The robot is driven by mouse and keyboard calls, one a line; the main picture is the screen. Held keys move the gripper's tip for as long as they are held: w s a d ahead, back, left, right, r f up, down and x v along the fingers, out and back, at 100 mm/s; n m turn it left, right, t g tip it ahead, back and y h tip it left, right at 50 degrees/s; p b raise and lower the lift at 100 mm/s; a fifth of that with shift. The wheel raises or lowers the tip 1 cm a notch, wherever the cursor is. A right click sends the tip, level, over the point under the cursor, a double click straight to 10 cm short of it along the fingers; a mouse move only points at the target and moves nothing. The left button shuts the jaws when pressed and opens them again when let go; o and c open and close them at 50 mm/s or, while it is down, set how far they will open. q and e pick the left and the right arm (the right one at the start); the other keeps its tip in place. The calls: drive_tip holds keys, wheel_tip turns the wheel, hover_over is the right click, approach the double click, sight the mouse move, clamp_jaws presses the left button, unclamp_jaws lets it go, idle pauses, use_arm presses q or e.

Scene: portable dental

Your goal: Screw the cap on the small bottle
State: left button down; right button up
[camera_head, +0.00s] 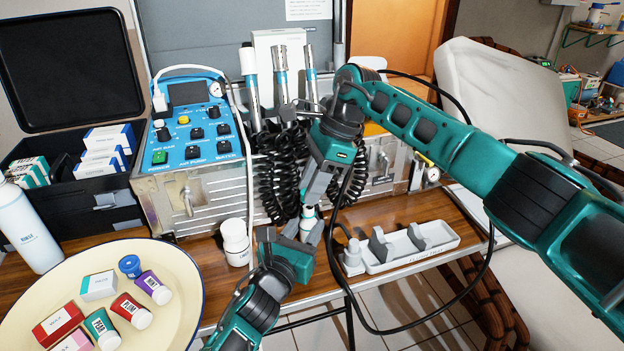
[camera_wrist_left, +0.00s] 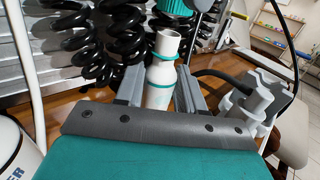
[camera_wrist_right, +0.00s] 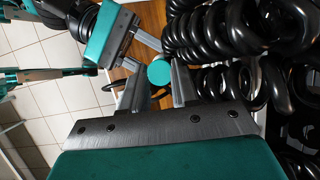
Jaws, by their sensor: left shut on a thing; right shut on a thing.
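The small white bottle (camera_wrist_left: 160,80) with teal bands stands upright between the fingers of my left gripper (camera_wrist_left: 160,95), which is shut on it. Its open neck shows at the top. The teal cap (camera_wrist_left: 174,7) is above the neck in the left wrist view, with a visible gap between them. My right gripper (camera_wrist_right: 155,85) is shut on the cap, which shows as a teal disc (camera_wrist_right: 160,72) in the right wrist view. In the head view my right gripper (camera_head: 312,193) points down from above my left gripper (camera_head: 306,230); the bottle (camera_head: 309,212) is partly hidden between them.
The dental unit (camera_head: 190,150) with black coiled hoses (camera_head: 275,180) stands close behind the grippers. A white jar (camera_head: 235,242) is left of my left gripper. A grey holder (camera_head: 400,250) lies to the right. A round cream tray (camera_head: 185,285) with small boxes and bottles is front left.

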sight(302, 194)
drive_tip(key=shift+f, duration=0.15)
drive_tip(key=shift+f, duration=0.75)
drive_tip(key=shift+f, duration=0.6)
idle(0.4)
drive_tip(key=m+t, duration=0.1)
drive_tip(key=m, duration=0.2)
drive_tip(key=shift+d+m+t, duration=0.1)
drive_tip(key=shift+m+t, duration=0.2)
drive_tip(key=m+t+h, duration=0.1)
drive_tip(key=m+h, duration=0.1)
drive_tip(key=m, duration=0.7)
drive_tip(key=a+m+h, duration=0.1)
drive_tip(key=m+h, duration=0.2)
drive_tip(key=m, duration=0.6)
drive_tip(key=m+t+h, duration=0.1)
drive_tip(key=m+h, duration=0.1)
drive_tip(key=m, duration=0.7)
drive_tip(key=shift+s+a+t+h, duration=0.3)
drive_tip(key=shift+h, duration=0.1)
drive_tip(key=m+g, duration=0.1)
drive_tip(key=m, duration=0.2)
drive_tip(key=shift+m+h, duration=0.3)
drive_tip(key=shift+h, duration=0.1)
